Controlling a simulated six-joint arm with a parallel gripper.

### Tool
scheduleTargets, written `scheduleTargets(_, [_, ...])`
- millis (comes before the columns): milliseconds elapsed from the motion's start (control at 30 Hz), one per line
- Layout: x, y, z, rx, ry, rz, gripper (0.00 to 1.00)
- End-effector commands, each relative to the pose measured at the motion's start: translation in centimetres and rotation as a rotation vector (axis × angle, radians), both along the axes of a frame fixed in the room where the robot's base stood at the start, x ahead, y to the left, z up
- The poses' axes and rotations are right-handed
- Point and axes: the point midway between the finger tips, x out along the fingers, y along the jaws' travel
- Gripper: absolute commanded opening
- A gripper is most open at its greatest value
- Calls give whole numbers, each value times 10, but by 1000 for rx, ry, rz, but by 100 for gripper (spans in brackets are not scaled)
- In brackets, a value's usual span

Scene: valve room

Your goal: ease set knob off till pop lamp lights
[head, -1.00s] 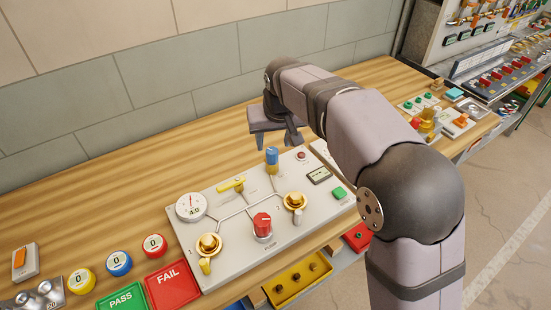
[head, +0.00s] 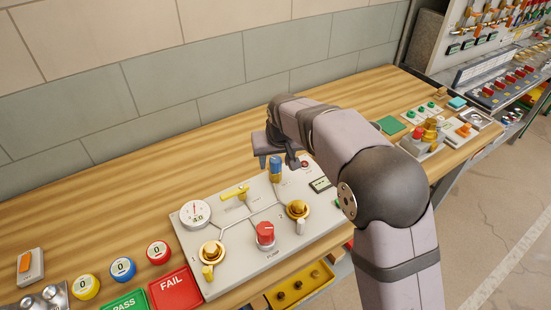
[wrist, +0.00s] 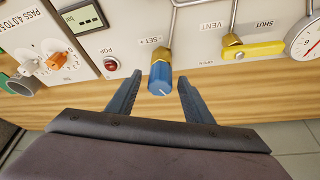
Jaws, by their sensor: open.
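The set knob (wrist: 160,77) is a blue cap on a brass valve stem, by the SET label. In the head view the same blue knob (head: 276,170) stands at the panel's back edge, under my gripper (head: 277,158). In the wrist view my gripper (wrist: 160,79) is open. One finger is on each side of the blue knob, with visible gaps. The pop lamp (wrist: 111,65) is a small dark red dome by the POP label and looks unlit. It also shows in the head view (head: 305,165), partly beside my arm.
The grey panel (head: 225,262) carries a round gauge (head: 195,213), a yellow vent lever (head: 235,193), a red pump knob (head: 265,233) and two brass valves. A small display (wrist: 84,17) sits near the pop lamp. The wooden bench behind the panel is clear.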

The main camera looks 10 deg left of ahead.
Motion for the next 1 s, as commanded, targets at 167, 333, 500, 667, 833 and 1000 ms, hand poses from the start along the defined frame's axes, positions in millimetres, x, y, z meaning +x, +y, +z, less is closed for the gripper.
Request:
scheduleTargets(167, [1,0,-1,0,-1,0,47])
scheduleTargets(333, [1,0,-1,0,-1,0,32])
scheduleTargets(500, [1,0,-1,0,-1,0,5])
scheduleTargets(667, [1,0,0,-1,0,20,5])
scheduleTargets(833, [1,0,0,1,0,97,5])
scheduleTargets(1000, [1,0,0,1,-1,152,5])
